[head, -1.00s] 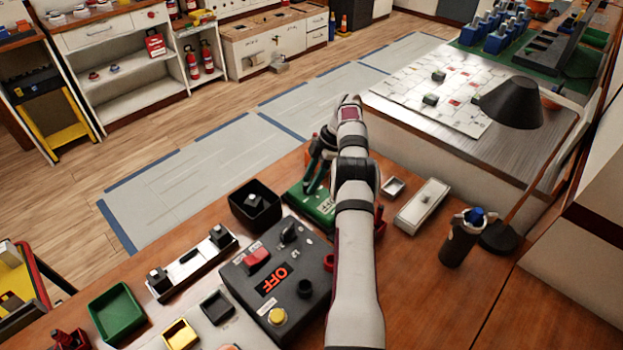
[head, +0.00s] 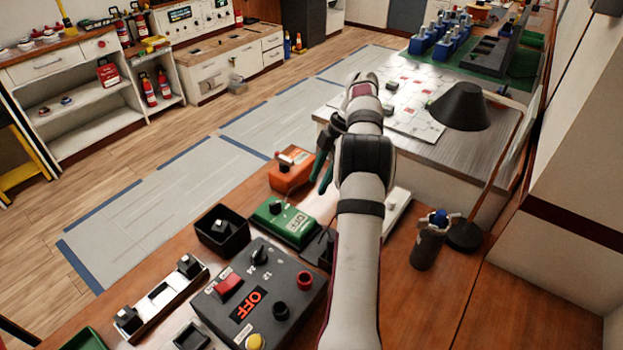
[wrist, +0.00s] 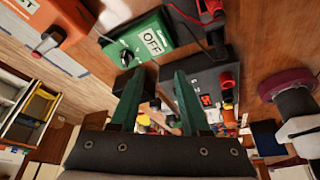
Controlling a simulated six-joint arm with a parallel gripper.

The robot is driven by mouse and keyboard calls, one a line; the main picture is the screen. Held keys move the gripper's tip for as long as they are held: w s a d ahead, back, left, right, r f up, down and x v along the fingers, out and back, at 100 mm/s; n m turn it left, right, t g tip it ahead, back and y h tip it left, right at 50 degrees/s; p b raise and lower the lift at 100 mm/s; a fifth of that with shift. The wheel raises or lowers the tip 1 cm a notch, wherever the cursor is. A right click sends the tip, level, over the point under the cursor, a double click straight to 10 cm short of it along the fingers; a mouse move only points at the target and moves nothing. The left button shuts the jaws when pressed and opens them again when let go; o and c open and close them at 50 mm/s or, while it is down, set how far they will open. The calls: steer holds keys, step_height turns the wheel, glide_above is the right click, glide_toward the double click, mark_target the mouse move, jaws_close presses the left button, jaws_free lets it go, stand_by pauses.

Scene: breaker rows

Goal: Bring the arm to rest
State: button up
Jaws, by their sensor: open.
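My gripper (head: 322,172) is in the head view beside my arm's wrist, above the bench near the green OFF box (head: 283,222). In the wrist view its two green fingers (wrist: 160,88) are apart, with nothing held between them. The green box also shows in the wrist view (wrist: 138,42), beyond the fingers and apart from them. The dark grey control box (head: 268,307) with a red switch and a red OFF display stands nearer on the bench. My arm hides part of the bench.
An orange box (head: 291,171) stands behind the green one. A black bin (head: 222,232) and a switch rail (head: 160,300) are at the left. A dark canister (head: 428,246) and a black lamp (head: 459,107) stand at the right.

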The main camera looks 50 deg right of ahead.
steer(key=w+a+r+m+g+h, duration=0.1)
steer(key=a+r+m, duration=0.35)
steer(key=a, duration=0.95)
steer(key=w+a+r+m+g, duration=0.1)
steer(key=a+r+m, duration=0.4)
steer(key=a, duration=0.9)
steer(key=s+a+f+m, duration=0.2)
steer(key=s+a+m, duration=0.2)
steer(key=s+a, duration=0.3)
steer(key=s+a+f+m+h, duration=0.1)
steer(key=s+a+f+m, duration=0.1)
steer(key=s+a, duration=0.6)
steer(key=s+m, duration=0.1)
steer(key=s, duration=0.3)
steer(key=shift+a+f+m+g, duration=0.15)
steer(key=shift+a+m+g, duration=0.15)
steer(key=shift+m, duration=0.05)
